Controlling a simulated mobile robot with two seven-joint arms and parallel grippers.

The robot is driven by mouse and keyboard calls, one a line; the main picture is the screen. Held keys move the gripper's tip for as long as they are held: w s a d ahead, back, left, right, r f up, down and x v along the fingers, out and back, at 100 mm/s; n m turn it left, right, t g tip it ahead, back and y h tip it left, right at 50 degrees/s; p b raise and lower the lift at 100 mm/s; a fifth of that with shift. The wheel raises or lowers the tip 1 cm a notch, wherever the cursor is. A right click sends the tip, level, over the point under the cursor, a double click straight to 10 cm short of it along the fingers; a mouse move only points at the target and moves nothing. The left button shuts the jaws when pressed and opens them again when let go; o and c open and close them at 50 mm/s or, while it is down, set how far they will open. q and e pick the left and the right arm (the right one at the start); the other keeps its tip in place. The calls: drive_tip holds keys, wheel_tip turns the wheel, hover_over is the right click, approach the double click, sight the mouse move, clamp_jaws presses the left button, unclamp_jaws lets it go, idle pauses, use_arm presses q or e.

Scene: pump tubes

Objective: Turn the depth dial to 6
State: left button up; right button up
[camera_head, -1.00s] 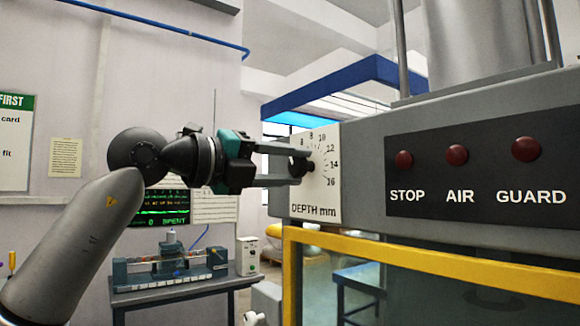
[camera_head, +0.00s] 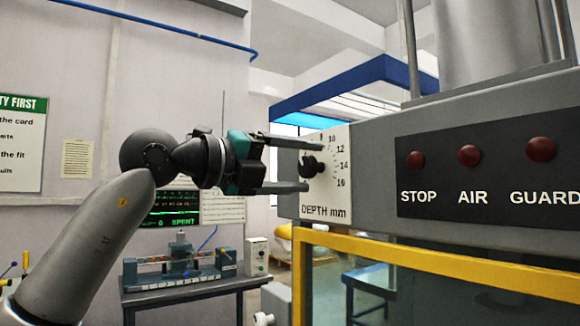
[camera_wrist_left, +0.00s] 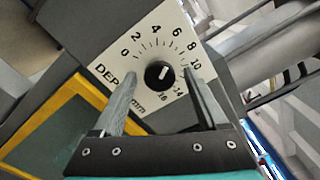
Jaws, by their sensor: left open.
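The depth dial is a black knob (camera_head: 312,166) on a white scale plate (camera_head: 325,198) marked "DEPTH mm", on the left face of the grey machine. In the left wrist view the knob (camera_wrist_left: 159,74) carries a short white mark. The mark points up and slightly right, roughly toward the 6; it is too small to read exactly. My left gripper (camera_head: 314,166) is open, its fingers above and below the knob in the head view. In the left wrist view the fingers (camera_wrist_left: 157,78) lie either side of the knob, with gaps showing. My right gripper is not in view.
Red STOP (camera_head: 416,159), AIR (camera_head: 469,156) and GUARD (camera_head: 541,150) buttons sit on a black panel to the right. A yellow-framed guard (camera_head: 400,246) is below. A bench (camera_head: 190,284) with equipment stands at the back left.

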use_arm(q)
drive_tip(key=b+v, duration=0.2)
drive_tip(key=v, duration=1.3)
drive_tip(key=shift+a, duration=0.15)
